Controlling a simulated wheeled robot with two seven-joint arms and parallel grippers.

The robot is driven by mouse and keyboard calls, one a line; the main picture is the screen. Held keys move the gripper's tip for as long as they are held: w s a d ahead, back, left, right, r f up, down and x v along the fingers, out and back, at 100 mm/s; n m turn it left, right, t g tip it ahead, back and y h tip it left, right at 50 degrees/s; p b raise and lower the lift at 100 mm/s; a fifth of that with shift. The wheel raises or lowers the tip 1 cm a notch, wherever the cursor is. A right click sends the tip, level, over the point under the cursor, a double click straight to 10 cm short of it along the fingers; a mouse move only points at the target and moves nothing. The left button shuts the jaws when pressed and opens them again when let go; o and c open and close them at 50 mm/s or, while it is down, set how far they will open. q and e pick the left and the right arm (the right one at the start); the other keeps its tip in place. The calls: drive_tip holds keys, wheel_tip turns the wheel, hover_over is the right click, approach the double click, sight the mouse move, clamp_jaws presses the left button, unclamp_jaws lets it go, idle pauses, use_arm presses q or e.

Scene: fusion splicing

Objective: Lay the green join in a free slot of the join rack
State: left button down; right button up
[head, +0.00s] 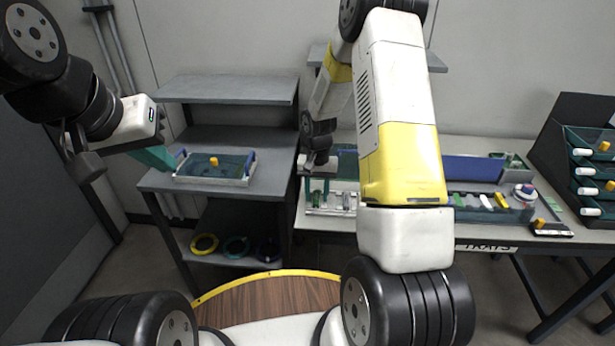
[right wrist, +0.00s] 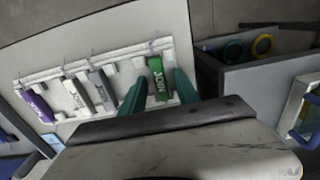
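The green join (right wrist: 158,78), marked JOIN, lies at the right end of the white join rack (right wrist: 62,72) in the right wrist view, lined up with the slots. I cannot tell whether it is fully seated. Purple, white and grey joins lie in other slots. My right gripper's (right wrist: 158,88) teal fingers stand either side of the green join, with a gap beside it. In the head view the rack (head: 330,212) is on the table below my right gripper. My left gripper (head: 158,157) is beside a blue-handled tray (head: 213,181); its fingertip opening is unclear.
The tray with a small orange piece stands on the grey shelf unit (head: 165,186). Yellow, green and blue rings (head: 205,243) lie on its lower shelf. More trays and parts sit right on the table, beside a dark stand (head: 572,130) holding several white rolls. My right arm hides the table's middle.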

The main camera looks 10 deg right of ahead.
drive_tip(key=shift+r, duration=0.1)
wheel_tip(320, 180, up, 12)
wheel_tip(320, 180, up, 10)
drive_tip(key=t, duration=0.2)
hover_over(317, 197)
drive_tip(key=s, duration=0.5)
drive_tip(key=s+a+r+n+t+y, duration=0.1)
drive_tip(key=s+r+n+t, duration=0.1)
drive_tip(key=s+r, duration=0.3)
drive_tip(key=s+a+r+n+t+y, duration=0.1)
drive_tip(key=s+r, duration=0.5)
drive_tip(key=s, duration=0.8)
drive_tip(key=shift+a+n+t, duration=0.15)
drive_tip(key=shift+n+t, duration=0.25)
drive_tip(key=shift+t, duration=0.2)
